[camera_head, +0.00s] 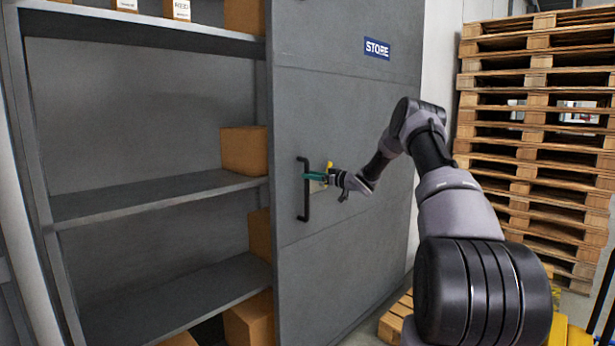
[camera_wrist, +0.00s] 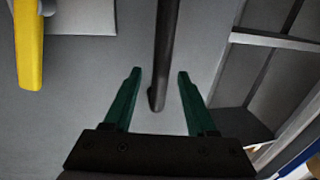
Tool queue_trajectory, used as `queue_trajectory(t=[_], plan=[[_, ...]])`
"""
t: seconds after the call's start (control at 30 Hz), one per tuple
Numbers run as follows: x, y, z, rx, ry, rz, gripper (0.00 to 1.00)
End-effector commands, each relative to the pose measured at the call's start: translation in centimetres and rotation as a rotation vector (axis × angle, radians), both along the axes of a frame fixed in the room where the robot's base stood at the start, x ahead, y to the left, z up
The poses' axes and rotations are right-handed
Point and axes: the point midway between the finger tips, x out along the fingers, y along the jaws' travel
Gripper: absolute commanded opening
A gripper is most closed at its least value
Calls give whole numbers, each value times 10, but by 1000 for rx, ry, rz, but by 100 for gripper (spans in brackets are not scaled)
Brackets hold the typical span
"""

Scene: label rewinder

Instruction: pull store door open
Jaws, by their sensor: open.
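The grey store door (camera_head: 345,120) carries a blue sign reading STORE (camera_head: 377,49). A dark vertical bar handle (camera_head: 304,212) is fixed near the door's left edge. My gripper (camera_head: 308,176) is at the handle, around its middle height. In the wrist view, my gripper (camera_wrist: 159,73) is open, with a green finger on each side of the handle (camera_wrist: 165,50). Gaps show between the bar and both fingers. The handle's end shows between the fingers. Open shelving shows to the left of the door's edge, so the door does not cover that part.
Grey shelves (camera_head: 150,194) hold cardboard boxes (camera_head: 244,151) left of the door. A tall stack of wooden pallets (camera_head: 535,110) stands at the right. Another low wooden piece (camera_head: 394,325) lies near the door's foot. A yellow part (camera_wrist: 28,45) shows at the wrist view's upper left.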

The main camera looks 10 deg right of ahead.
Motion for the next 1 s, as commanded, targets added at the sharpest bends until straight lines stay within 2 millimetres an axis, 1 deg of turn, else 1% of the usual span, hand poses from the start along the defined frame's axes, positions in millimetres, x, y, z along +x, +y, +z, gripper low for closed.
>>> queue_trajectory(t=[0.03, 0.2, 0.4, 0.6, 1.0], plan=[[-8, -9, 0, 0, 1, -4, 57], [-34, -33, 0, 1, 2, -3, 57], [-55, -52, 0, 1, 0, -1, 57], [-62, -58, 0, 1, 1, 0, 57], [-62, -57, 2, -1, 1, -3, 57]])
